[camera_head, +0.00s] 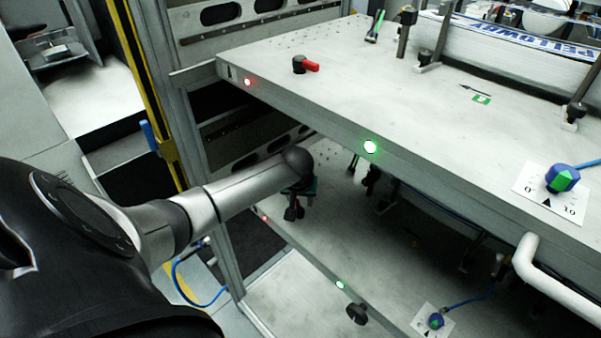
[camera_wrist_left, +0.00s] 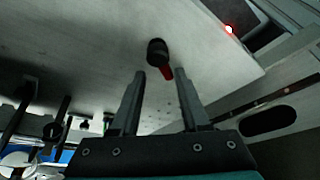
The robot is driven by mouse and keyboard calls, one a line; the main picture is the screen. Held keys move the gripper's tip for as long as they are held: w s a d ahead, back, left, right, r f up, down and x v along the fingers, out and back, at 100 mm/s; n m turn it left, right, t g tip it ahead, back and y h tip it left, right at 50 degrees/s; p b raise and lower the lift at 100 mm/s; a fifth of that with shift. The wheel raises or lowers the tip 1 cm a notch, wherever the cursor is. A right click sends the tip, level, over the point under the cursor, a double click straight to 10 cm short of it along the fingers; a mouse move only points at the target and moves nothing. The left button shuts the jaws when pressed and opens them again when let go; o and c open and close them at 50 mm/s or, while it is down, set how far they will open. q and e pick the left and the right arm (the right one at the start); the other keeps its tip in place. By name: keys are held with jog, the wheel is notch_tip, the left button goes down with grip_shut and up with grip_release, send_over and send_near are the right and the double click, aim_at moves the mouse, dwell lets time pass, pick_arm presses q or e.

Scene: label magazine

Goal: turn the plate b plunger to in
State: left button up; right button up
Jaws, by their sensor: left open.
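My left gripper (camera_head: 293,207) hangs below the upper plate's front edge, over the left end of the lower plate (camera_head: 375,245). In the left wrist view its two fingers (camera_wrist_left: 160,75) are apart with nothing held. A black plunger knob with a red lever (camera_wrist_left: 157,52) stands on a pale plate just beyond the fingertips, the lever pointing back between them. I cannot tell whether they touch. In the head view the lower plate's plunger is not seen; my gripper covers that area. A similar black and red plunger (camera_head: 300,64) stands on the upper plate (camera_head: 390,70), its lever pointing right.
The upper plate overhangs the lower one. Red lamps (camera_head: 247,81) and green lamps (camera_head: 370,147) sit on the front edges. Dials (camera_head: 562,179) stand at the right, with a white handle (camera_head: 525,262) below. Posts and a label web (camera_head: 535,40) stand at the back.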

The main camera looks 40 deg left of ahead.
pick_arm(q)
jog(key=shift+f, duration=0.1)
grip_shut()
dwell(0.3)
